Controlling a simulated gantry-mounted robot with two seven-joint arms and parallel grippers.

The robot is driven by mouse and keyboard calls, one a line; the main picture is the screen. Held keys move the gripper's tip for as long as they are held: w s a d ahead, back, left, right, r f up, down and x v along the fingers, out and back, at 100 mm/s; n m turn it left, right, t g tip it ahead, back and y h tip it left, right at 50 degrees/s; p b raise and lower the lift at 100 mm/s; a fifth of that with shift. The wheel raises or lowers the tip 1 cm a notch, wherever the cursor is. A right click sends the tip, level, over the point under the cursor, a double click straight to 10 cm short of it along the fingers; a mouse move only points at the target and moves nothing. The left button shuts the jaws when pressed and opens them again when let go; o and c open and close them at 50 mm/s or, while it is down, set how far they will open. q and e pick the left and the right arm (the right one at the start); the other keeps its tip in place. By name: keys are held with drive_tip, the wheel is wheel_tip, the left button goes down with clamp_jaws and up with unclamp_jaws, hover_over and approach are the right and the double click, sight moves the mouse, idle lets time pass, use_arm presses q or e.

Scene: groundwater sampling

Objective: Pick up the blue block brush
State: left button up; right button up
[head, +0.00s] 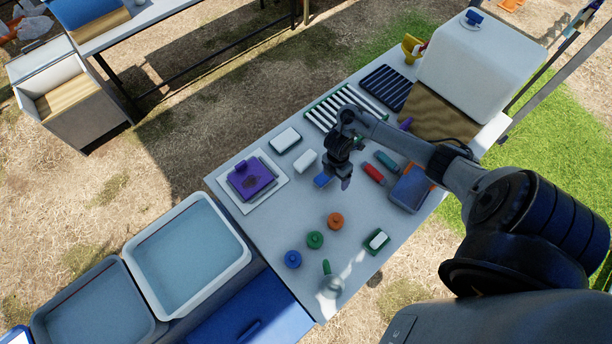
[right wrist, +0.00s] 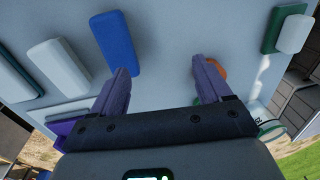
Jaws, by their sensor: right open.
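The blue block brush (head: 322,181) lies on the grey table in the head view, just left of my right gripper (head: 341,179), which partly hides it. In the right wrist view the blue block brush (right wrist: 116,42) is a long blue block at the upper left. My right gripper (right wrist: 161,67) is open there, with nothing between its two fingers. Its left fingertip overlaps the near end of the brush in the picture; I cannot tell whether they touch. My left gripper is not in view.
A white block (head: 306,160), a red block (head: 373,173) and a teal block (head: 387,161) lie close by. Orange (head: 335,220), green (head: 315,239) and blue (head: 293,259) round pieces stand nearer the front. A purple item sits on a white tray (head: 273,197) at left.

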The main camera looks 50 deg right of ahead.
sight(321, 180)
drive_tip(key=shift+t, duration=0.5)
drive_tip(key=w+d, duration=0.1)
drive_tip(key=w+r+b, duration=0.1)
drive_tip(key=w, duration=0.1)
drive_tip(key=w+d, duration=0.1)
drive_tip(key=shift+w+d+r, duration=0.3)
drive_tip(key=shift+r, duration=0.1)
drive_tip(key=f+b, duration=0.1)
drive_tip(key=f, duration=0.1)
drive_tip(key=f+b, duration=0.2)
drive_tip(key=shift+w+a, duration=0.1)
drive_tip(key=shift+w, duration=0.1)
drive_tip(key=shift+f+b, duration=0.4)
wheel_tip(321, 180, down, 4)
drive_tip(key=shift+s+a+f+b, duration=0.1)
drive_tip(key=shift+a+b, duration=0.05)
drive_tip(key=shift+b, duration=0.45)
drive_tip(key=shift+f, duration=0.5)
drive_tip(key=c, duration=1.1)
drive_tip(key=shift+o, duration=0.2)
